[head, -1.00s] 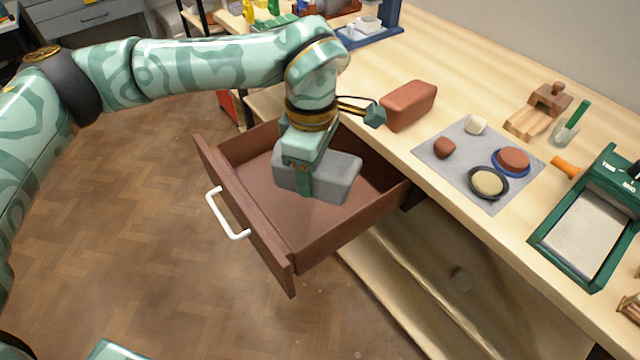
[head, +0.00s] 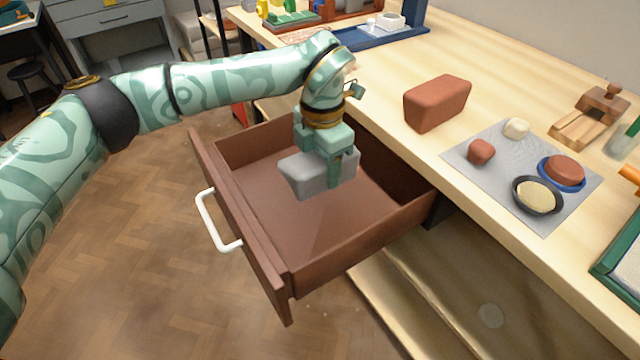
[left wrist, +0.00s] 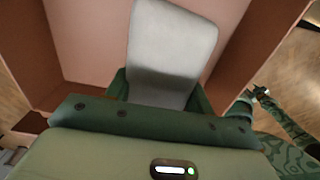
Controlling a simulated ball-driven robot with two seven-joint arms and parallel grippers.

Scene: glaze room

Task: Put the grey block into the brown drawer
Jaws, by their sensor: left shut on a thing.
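The grey block (head: 308,174) is held in my left gripper (head: 326,172), which is shut on it. The block is over the open brown drawer (head: 262,295), inside its outline in the head view. The left wrist view shows the block (left wrist: 172,50) between the fingers, with the drawer floor (left wrist: 90,40) and walls around it. I cannot tell for sure whether the block's underside touches the drawer floor. The drawer is pulled out from the bench and has a white handle (head: 218,222). My right gripper is not seen in the head view.
The wooden bench top (head: 500,75) lies right of the drawer. On it are a reddish-brown block (head: 437,102), a grey mat (head: 480,186) with small lumps and dishes, and a wooden tool (head: 590,117). A lower shelf (head: 420,285) lies under the bench. The drawer floor is otherwise empty.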

